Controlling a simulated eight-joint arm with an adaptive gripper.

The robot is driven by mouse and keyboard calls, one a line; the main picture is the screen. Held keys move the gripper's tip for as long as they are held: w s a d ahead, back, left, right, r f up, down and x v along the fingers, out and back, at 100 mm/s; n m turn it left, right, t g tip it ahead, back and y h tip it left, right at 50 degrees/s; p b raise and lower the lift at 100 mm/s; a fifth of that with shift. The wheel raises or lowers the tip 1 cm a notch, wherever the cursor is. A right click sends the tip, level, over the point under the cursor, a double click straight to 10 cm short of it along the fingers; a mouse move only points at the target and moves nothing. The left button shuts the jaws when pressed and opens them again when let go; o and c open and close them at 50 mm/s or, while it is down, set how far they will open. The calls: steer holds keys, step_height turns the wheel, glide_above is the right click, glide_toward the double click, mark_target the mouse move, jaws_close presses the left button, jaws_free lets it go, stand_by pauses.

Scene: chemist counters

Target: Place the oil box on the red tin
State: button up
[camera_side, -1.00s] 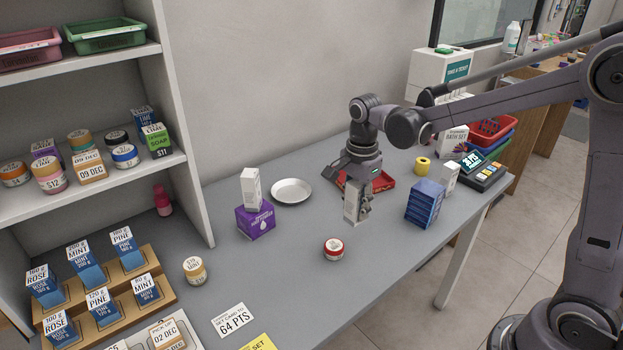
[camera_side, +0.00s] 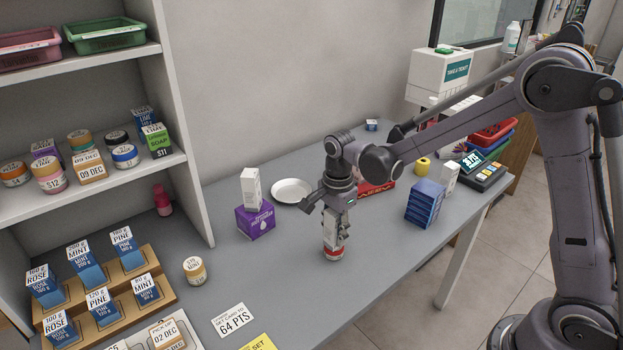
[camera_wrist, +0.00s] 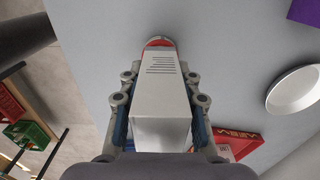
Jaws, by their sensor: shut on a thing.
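My gripper (camera_side: 336,236) is shut on a white box, the oil box (camera_side: 329,230), and holds it upright. In the wrist view the oil box (camera_wrist: 160,85) stands between the two fingers. The red tin (camera_side: 334,255) is on the counter directly below the box; only its lower edge shows in the side view. In the wrist view a red rim of the tin (camera_wrist: 158,41) shows past the box's far end. The box's lower end is at or just above the tin's top; I cannot tell whether they touch.
A purple box (camera_side: 256,223) with a white box (camera_side: 251,188) on it stands left, near a white plate (camera_side: 291,191). Blue boxes (camera_side: 424,202) are stacked right.

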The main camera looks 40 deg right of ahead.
steer(key=o, duration=1.1)
steer(key=shift+f, duration=0.1)
steer(key=shift+o, duration=0.2)
step_height(320, 180, up, 12)
steer(key=shift+f, duration=0.15)
steer(key=shift+s+r, duration=0.15)
steer(key=shift+r, duration=0.25)
steer(key=s+d+n+t, duration=0.4)
steer(key=s+n+t, duration=0.3)
steer(key=s+n, duration=0.8)
steer(key=shift+r+n, duration=0.2)
steer(key=shift+n, duration=1.3)
